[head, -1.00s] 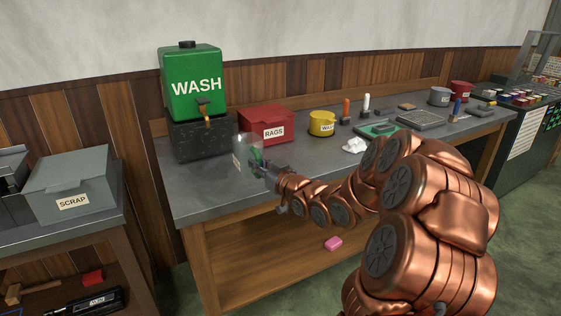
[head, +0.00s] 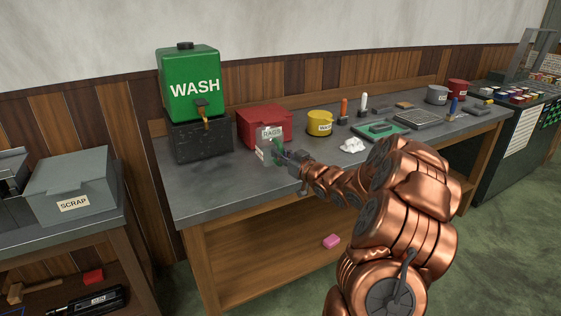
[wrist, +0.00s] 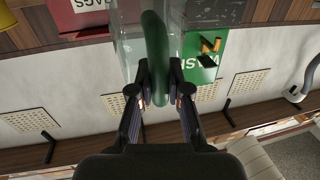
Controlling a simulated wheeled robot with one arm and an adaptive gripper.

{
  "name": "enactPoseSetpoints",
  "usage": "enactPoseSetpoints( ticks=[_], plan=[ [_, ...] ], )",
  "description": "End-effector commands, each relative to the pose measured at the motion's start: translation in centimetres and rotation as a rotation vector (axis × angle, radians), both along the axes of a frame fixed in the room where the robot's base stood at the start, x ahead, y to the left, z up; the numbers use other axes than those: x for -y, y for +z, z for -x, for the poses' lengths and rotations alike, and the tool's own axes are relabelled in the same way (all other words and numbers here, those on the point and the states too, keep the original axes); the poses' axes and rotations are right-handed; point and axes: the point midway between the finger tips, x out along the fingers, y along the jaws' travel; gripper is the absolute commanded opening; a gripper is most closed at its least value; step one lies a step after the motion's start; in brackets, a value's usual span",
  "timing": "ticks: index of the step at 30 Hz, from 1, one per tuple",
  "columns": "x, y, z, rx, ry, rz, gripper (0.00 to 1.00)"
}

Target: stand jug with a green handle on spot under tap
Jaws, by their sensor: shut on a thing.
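The clear jug (head: 263,150) with a green handle (head: 278,150) is in front of the red rags box in the head view. My gripper (head: 286,156) is shut on the green handle, from the jug's right. In the wrist view my gripper (wrist: 161,92) has one finger on each side of the handle (wrist: 155,55), with the clear jug (wrist: 130,45) behind it. The jug looks upright; I cannot tell whether its base touches the bench. The tap (head: 204,113) is on the green wash tank (head: 190,88), left of the jug. I see no distinct mark under the tap.
The tank stands on a dark block (head: 200,141) on the grey bench (head: 205,190). The red rags box (head: 281,119) is close behind the jug. The bench before the block is clear.

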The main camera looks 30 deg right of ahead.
Motion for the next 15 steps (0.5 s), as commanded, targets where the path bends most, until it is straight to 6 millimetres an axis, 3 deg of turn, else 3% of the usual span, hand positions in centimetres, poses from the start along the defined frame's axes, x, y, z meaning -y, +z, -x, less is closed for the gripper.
enactPoseSetpoints(
  ticks=[6, 15],
  plan=[
    [-0.1, -2.7, 0.0, -0.003, 0.001, -0.006, 0.00],
    [-0.1, -2.9, 0.0, -0.001, 0.001, -0.002, 0.00]
  ],
)
